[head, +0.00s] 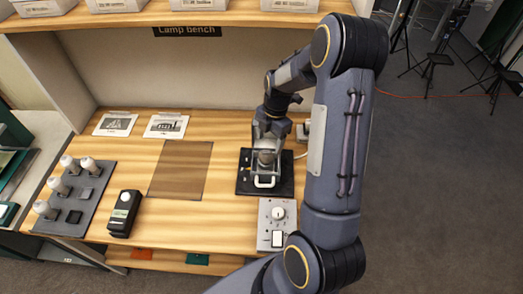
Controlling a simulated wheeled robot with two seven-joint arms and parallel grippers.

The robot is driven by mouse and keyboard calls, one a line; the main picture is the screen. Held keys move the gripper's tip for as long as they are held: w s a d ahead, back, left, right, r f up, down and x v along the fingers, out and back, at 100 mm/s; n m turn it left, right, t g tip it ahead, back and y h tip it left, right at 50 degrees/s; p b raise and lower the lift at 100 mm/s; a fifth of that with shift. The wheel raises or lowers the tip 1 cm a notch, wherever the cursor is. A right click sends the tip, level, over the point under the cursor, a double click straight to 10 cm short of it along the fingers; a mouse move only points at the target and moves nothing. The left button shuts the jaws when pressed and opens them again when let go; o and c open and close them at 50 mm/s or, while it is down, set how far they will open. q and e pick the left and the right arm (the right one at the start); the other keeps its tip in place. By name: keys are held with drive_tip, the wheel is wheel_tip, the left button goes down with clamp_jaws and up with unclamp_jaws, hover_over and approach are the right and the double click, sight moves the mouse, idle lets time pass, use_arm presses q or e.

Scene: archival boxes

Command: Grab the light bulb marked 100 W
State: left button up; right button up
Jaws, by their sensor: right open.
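Several white bulbs (57,184) stand in a dark grey rack (60,222) on the bench's left side; any wattage marks are too small to read. My right gripper (265,148) is open and points down over a black base plate (244,186) at the bench's right side. A rounded greyish thing (265,158), perhaps a bulb, sits between or just below its fingers; I cannot tell whether they touch it. My gripper partly hides this thing. My left gripper is not in view.
A black hand-held meter (123,213) lies beside the rack. A brown mat (181,170) is bare in mid-bench. Two printed cards (165,125) lie at the back. A control box with a knob (277,224) stands in front of the base plate. A shelf with boxes (200,14) runs above.

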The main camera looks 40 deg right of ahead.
sight(267, 152)
drive_tip(key=shift+s+a+f+b, duration=0.15)
drive_tip(key=shift+f+b, duration=0.1)
drive_tip(key=shift+f, duration=0.3)
drive_tip(key=shift+s+f+b, duration=0.15)
drive_tip(key=shift+f+b, duration=0.1)
drive_tip(key=shift+f, duration=0.3)
drive_tip(key=f, duration=0.1)
drive_tip(key=a+f+b, duration=0.1)
drive_tip(key=f, duration=0.1)
drive_tip(key=f+b, duration=0.1)
drive_tip(key=shift+a+f, duration=0.25)
drive_tip(key=shift+f, duration=0.15)
drive_tip(key=shift+c, duration=0.5)
drive_tip(key=c, duration=1)
